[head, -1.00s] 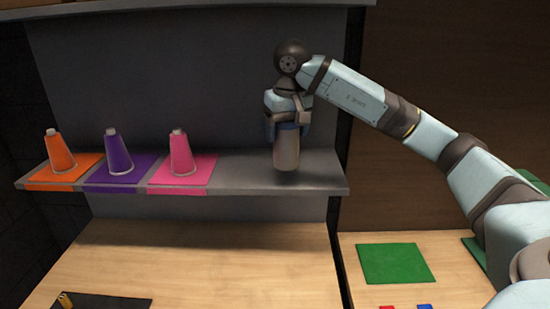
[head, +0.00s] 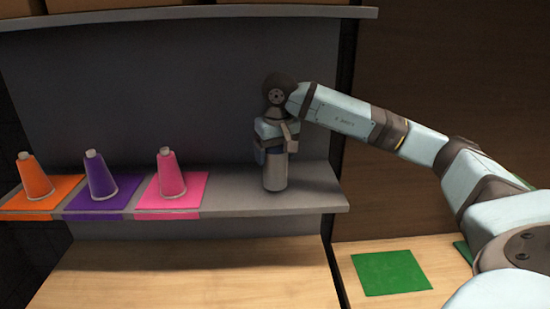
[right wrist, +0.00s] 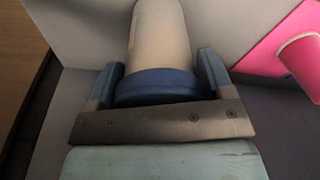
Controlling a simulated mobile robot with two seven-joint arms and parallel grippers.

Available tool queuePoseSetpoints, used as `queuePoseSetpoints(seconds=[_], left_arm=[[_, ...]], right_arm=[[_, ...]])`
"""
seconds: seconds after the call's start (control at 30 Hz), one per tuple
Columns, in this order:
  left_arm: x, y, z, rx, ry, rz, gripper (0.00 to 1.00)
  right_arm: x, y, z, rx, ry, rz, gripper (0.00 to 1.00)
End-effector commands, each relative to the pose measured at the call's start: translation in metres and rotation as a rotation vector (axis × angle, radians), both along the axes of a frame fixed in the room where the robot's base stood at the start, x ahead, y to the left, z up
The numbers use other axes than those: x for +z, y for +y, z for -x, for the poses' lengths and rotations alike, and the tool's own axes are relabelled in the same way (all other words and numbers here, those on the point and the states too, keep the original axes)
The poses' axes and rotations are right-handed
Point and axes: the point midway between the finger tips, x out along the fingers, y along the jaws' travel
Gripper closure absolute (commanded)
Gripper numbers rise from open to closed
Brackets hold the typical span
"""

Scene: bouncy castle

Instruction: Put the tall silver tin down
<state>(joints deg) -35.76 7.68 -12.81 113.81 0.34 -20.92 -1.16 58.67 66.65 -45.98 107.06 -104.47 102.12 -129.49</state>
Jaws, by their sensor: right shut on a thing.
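The tall silver tin (head: 274,172) stands upright at the right part of the grey shelf (head: 310,190) in the head view. Its base looks to be on or just above the shelf surface; I cannot tell which. My right gripper (head: 274,150) is shut on its upper part from above. In the right wrist view the tin (right wrist: 160,40) sits between the two fingers, with a blue band (right wrist: 158,88) at its near end. My left gripper is not in view.
Orange (head: 34,178), purple (head: 99,178) and pink (head: 171,175) cones stand on matching mats at the left of the shelf. The shelf around the tin is clear. An upper shelf (head: 200,14) runs above. A green mat (head: 391,272) lies on the wooden surface below right.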

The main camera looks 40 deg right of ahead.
Motion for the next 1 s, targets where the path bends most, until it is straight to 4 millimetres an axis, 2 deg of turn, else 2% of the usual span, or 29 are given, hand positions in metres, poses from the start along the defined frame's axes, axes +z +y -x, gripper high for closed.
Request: queuePoseSetpoints(seconds=[0.13,0.47,0.5,0.6,0.83,0.93,1.0], left_arm=[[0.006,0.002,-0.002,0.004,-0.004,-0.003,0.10],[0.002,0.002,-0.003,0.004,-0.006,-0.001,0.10],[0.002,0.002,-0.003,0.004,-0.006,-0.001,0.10],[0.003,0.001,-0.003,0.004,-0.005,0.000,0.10],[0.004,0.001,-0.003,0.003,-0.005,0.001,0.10],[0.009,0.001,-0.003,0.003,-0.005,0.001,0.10],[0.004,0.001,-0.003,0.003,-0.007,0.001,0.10]], right_arm=[[-0.017,0.000,0.001,0.000,0.002,0.000,0.52],[-0.023,0.000,0.000,0.000,0.000,0.000,0.52],[-0.023,0.000,0.000,0.000,0.001,0.000,0.23],[-0.022,0.000,0.000,0.000,0.001,0.000,0.00],[-0.021,0.000,0.000,0.000,0.001,0.000,0.00],[-0.015,0.000,0.000,0.000,0.000,0.000,0.00],[-0.010,0.001,0.001,0.000,-0.003,-0.001,0.00]])
